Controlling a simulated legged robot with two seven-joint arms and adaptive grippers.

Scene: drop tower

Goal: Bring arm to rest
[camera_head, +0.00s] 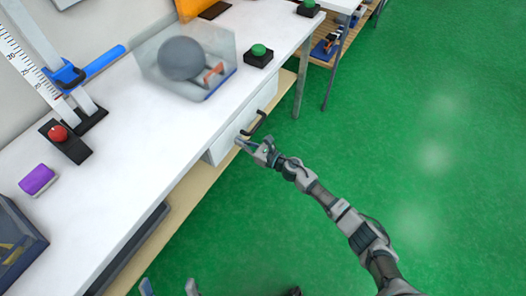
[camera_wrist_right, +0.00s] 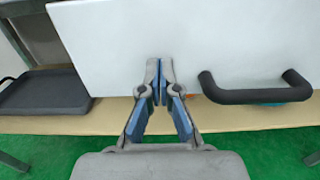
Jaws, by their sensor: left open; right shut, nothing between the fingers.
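My right arm reaches in from the lower right in the head view. Its gripper (camera_head: 243,145) is beside the black handle (camera_head: 256,124) of a white drawer (camera_head: 222,147) under the bench. In the right wrist view the gripper (camera_wrist_right: 159,78) is shut and empty, its tips in front of the white drawer front (camera_wrist_right: 125,50). The black handle (camera_wrist_right: 258,92) is to the right of the fingers, apart from them. My left gripper (camera_head: 169,288) shows only by its two fingertips at the bottom edge of the head view, spread open and empty.
The white bench (camera_head: 130,150) bears a clear box (camera_head: 218,82) with a grey ball, a green button (camera_head: 258,53), a red button (camera_head: 60,134) and a purple block (camera_head: 37,179). A wooden shelf (camera_head: 170,207) runs below. The green floor (camera_head: 430,150) at right is clear.

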